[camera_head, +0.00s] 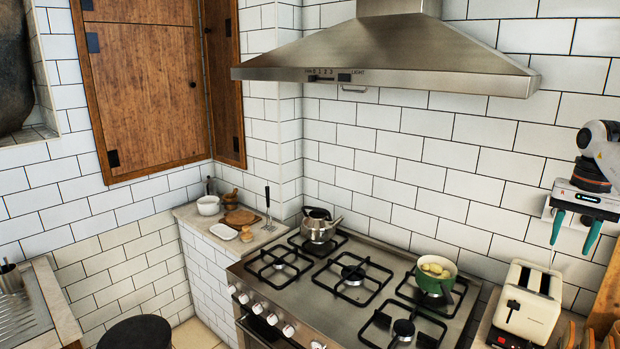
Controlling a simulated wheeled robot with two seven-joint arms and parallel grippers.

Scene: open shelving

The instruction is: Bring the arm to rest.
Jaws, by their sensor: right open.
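My right gripper (574,232) hangs at the right edge of the head view, in front of the white tiled wall. Its two green fingers point down and stand apart, with nothing between them. It is above the cream toaster (527,305), apart from it. Part of my right arm (598,150) shows above the gripper, cut off by the frame's edge. My left gripper is not in view.
A steel gas stove (330,320) carries a kettle (318,226) and a green pot (436,276) with yellowish food. A range hood (390,50) overhangs it. A counter at the left holds a bowl (208,205) and boards. Wooden cabinets (145,90) hang at upper left.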

